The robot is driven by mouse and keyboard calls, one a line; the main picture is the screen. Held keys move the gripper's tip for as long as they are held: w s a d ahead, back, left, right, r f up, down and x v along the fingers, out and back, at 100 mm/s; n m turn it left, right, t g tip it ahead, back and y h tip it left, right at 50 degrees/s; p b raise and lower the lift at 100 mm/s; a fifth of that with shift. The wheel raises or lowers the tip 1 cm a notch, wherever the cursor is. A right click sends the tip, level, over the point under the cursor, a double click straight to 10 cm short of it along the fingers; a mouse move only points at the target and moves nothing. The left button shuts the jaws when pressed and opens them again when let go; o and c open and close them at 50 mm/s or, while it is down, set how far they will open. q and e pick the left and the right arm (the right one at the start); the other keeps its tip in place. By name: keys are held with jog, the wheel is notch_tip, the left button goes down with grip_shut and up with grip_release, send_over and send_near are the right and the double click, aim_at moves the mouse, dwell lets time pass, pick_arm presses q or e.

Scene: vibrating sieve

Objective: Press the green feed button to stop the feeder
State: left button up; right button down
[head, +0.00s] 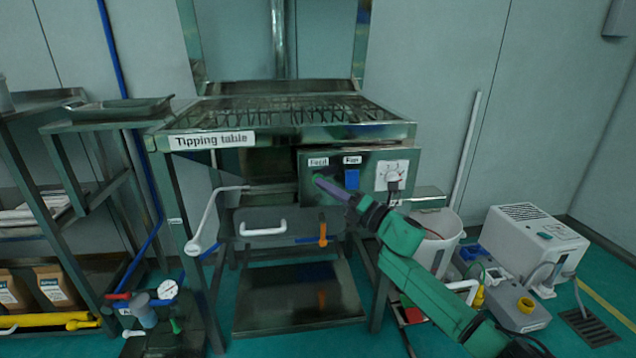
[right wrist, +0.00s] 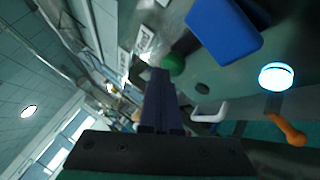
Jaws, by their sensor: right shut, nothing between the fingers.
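The green feed button (right wrist: 174,63) shows in the right wrist view, on the grey control panel (head: 312,198) of the tipping table. In the head view it sits under the "Feed" label (head: 318,162) and is largely covered by my fingertips. My right gripper (head: 321,182) is shut and empty, its purple fingers reaching the panel at the button. In the right wrist view the fingertips (right wrist: 160,75) lie right beside the button; I cannot tell whether they touch it. My left gripper is not in view.
A blue flap switch (head: 352,178) sits just right of the button, and it looms large in the right wrist view (right wrist: 225,28). A dial (head: 393,175) is farther right. A white handle (head: 263,230) and an orange handle (head: 323,235) are below the panel. A white bucket (head: 440,240) stands right.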

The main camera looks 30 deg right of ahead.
dwell(0.4)
jog(key=shift+s+a, duration=0.1)
jog(key=shift+s, duration=0.2)
jog(key=s+a+p, duration=0.1)
jog(key=s+a, duration=0.1)
jog(key=s, duration=0.3)
jog(key=shift+s, duration=0.35)
